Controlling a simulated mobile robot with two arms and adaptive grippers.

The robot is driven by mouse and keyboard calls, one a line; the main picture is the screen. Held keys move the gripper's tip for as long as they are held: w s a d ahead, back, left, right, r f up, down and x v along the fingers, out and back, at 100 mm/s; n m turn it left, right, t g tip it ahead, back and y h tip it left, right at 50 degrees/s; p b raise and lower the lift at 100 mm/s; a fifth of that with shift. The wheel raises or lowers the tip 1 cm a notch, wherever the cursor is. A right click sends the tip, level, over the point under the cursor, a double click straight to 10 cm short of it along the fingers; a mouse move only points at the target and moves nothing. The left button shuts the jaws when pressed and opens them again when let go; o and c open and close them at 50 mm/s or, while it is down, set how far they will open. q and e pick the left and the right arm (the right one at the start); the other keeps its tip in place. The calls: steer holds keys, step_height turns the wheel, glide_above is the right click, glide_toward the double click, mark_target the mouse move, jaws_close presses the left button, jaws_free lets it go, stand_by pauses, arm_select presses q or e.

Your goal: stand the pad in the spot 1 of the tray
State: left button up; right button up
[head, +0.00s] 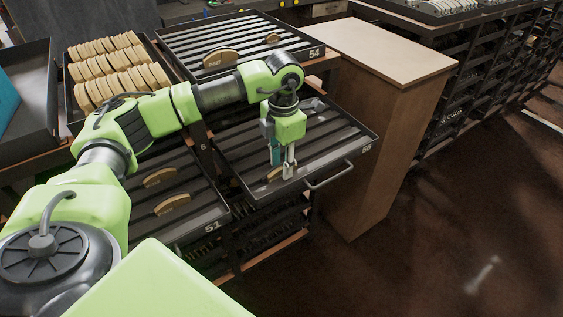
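A tan pad (274,175) is at the front part of the tray marked 56 (361,138), a dark tray with long slanting ridges. My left gripper (283,170) points down over this tray, its fingertips right at the pad. One finger looks teal and the other light grey. The fingers partly cover the pad, and I cannot tell whether they are closed on it or only beside it. No spot number can be read on the tray. My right gripper is not in view.
Tray 54 (310,53) behind holds two pads; tray 51 (212,226) at lower left holds two more. A bin (68,100) of many pads stands at back left. A handle (330,178) sticks out from tray 56's front. A wooden cabinet (375,150) stands close on the right.

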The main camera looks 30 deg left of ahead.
arm_select(q)
step_height(320, 180, up, 12)
steer(key=shift+d, duration=0.2)
stand_by(0.4)
steer(key=shift+s, duration=0.1)
stand_by(0.4)
